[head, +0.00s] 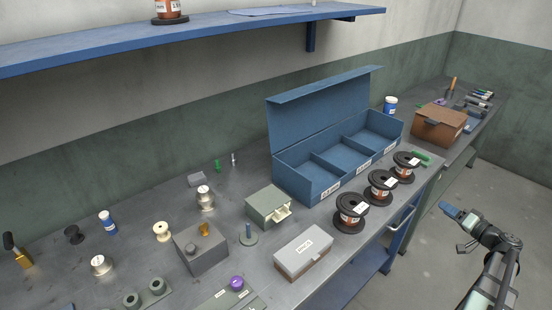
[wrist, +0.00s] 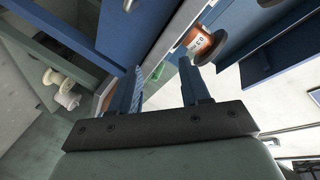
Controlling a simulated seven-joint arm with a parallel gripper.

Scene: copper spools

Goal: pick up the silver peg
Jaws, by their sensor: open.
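A small, thin silver peg (head: 233,158) stands upright at the back of the grey bench, near the wall and left of the blue compartment box. A green peg (head: 217,165) stands just left of it. My gripper (head: 450,211) is far off to the right, beyond the bench's front edge and over the floor. In the wrist view my gripper (wrist: 161,80) has its two blue fingers apart with nothing held between them. I cannot make out the silver peg in the wrist view.
An open blue box (head: 310,180) with compartments stands between my gripper and the peg. Copper spools (head: 350,212) line the bench's front edge. A grey block (head: 196,180) and a silver spool (head: 205,198) stand near the peg. A blue shelf (head: 200,35) hangs above.

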